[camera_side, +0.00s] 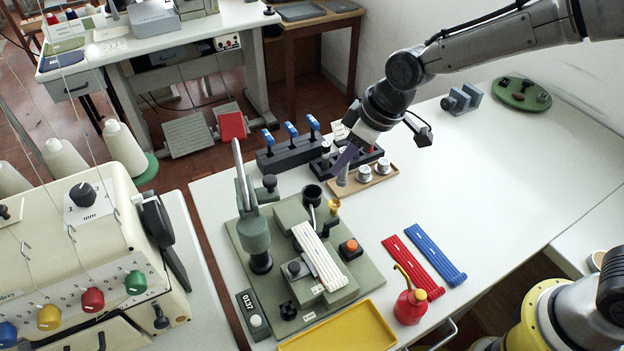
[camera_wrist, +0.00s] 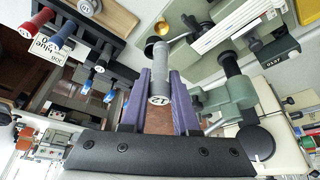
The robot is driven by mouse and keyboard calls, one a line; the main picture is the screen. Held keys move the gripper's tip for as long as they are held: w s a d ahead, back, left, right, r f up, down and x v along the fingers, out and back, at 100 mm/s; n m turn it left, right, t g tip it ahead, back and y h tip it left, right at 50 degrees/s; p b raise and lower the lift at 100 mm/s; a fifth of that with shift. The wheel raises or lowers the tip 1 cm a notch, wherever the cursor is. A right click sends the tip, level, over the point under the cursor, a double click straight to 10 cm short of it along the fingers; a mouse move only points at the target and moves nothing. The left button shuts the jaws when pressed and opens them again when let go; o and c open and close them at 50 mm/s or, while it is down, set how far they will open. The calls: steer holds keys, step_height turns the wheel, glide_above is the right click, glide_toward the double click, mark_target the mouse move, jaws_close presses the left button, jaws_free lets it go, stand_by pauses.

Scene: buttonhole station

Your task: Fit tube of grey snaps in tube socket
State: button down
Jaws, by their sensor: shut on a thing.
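My gripper (camera_side: 347,160), with purple fingers, is shut on the grey tube of snaps (camera_side: 342,178) and holds it above the table, behind the grey-green press. In the wrist view, the grey tube (camera_wrist: 158,72) sits between the fingertips (camera_wrist: 160,80), with a number on its near end. The tube socket looks to be the black open cup (camera_side: 312,193) on the press, left of and below the tube in the side view. In the wrist view the dark cup (camera_wrist: 153,48) is partly hidden behind the tube. The tube is apart from the cup in the side view.
A brass funnel (camera_side: 334,206) stands beside the cup. A wooden tray (camera_side: 380,178) with metal parts and a black tube rack (camera_wrist: 64,22) are close by. The press has a tall lever (camera_side: 240,175).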

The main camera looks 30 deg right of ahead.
steer(key=shift+w+a+r+x, duration=0.15)
steer(key=shift+w+x, duration=0.3)
steer(key=shift+x, duration=1.55)
steer(key=shift+w+r+x, duration=0.2)
steer(key=shift+w+x, duration=0.25)
steer(key=shift+x, duration=1.55)
steer(key=shift+w+a+r+x, duration=0.15)
steer(key=shift+w+x, duration=0.3)
steer(key=shift+x, duration=1.55)
steer(key=shift+d+f, duration=0.1)
steer(key=shift+f, duration=0.25)
steer(key=c, duration=0.7)
jaws_free()
steer(key=shift+o, duration=0.2)
